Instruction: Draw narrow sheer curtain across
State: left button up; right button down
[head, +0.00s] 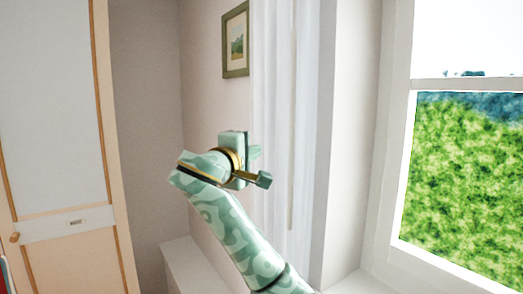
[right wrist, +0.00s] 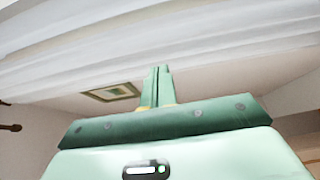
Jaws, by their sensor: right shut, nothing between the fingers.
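The narrow sheer curtain (head: 280,70) is white and hangs in upright folds at the left side of the window in the head view. In the right wrist view the curtain (right wrist: 120,45) runs as pale folds across the upper part. My right gripper (head: 255,151) is in front of the curtain's left edge. In the right wrist view its fingers (right wrist: 156,72) are together and empty, and their tips overlap the curtain's lower edge in the picture. I cannot tell whether they touch the cloth. My left gripper is not in view.
The window (head: 460,170) with a white frame is on the right, its glass uncovered. A framed picture (head: 235,42) hangs on the wall left of the curtain. A wooden-edged wardrobe (head: 60,120) stands at the left. A low white ledge (head: 195,265) is below my right arm.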

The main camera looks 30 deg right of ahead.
jog(key=d, duration=0.8)
jog(key=shift+w+p, duration=0.45)
